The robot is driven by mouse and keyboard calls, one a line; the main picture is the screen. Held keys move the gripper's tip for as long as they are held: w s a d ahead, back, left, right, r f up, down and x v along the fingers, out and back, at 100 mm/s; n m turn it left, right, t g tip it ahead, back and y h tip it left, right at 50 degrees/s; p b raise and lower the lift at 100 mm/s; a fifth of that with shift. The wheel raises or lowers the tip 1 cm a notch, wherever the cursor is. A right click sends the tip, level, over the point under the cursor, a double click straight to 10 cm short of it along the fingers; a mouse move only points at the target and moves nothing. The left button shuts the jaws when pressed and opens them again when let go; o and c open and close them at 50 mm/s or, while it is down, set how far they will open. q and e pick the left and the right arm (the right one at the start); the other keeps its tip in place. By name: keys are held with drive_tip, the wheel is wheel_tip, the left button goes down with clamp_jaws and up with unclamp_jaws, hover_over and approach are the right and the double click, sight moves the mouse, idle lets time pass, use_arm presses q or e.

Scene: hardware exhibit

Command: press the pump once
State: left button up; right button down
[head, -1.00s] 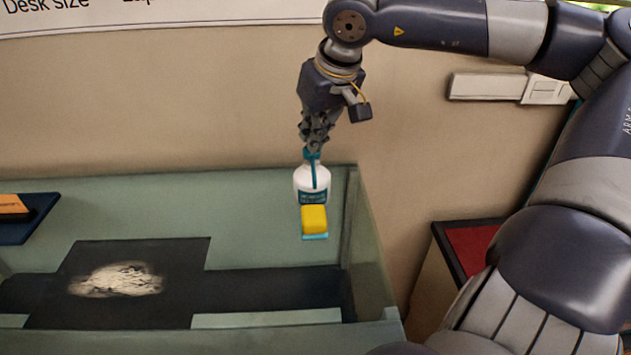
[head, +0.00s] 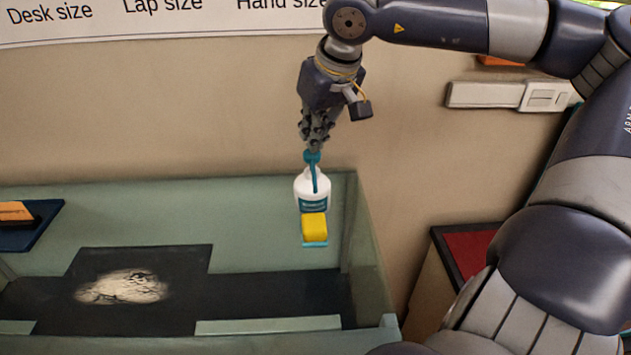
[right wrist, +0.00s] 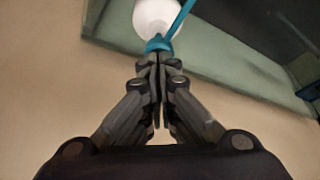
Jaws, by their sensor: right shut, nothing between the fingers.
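The pump bottle (head: 312,187) is white with a teal label and a teal pump head (head: 312,157) with a long spout. It stands upright in the pale green case. My right gripper (head: 314,147) points straight down over the pump head, shut and empty. In the right wrist view, the closed fingertips (right wrist: 160,64) are right at the teal pump head (right wrist: 158,44), with the white bottle (right wrist: 157,14) beyond. I cannot tell whether they still touch. My left gripper is out of view.
A dark panel with a pale patch (head: 125,287) lies left. A blue tray (head: 40,235) is far left; a red-topped stand (head: 468,250) is right.

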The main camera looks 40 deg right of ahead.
wheel_tip(320, 180, up, 6)
drive_tip(key=p, duration=0.5)
idle(0.5)
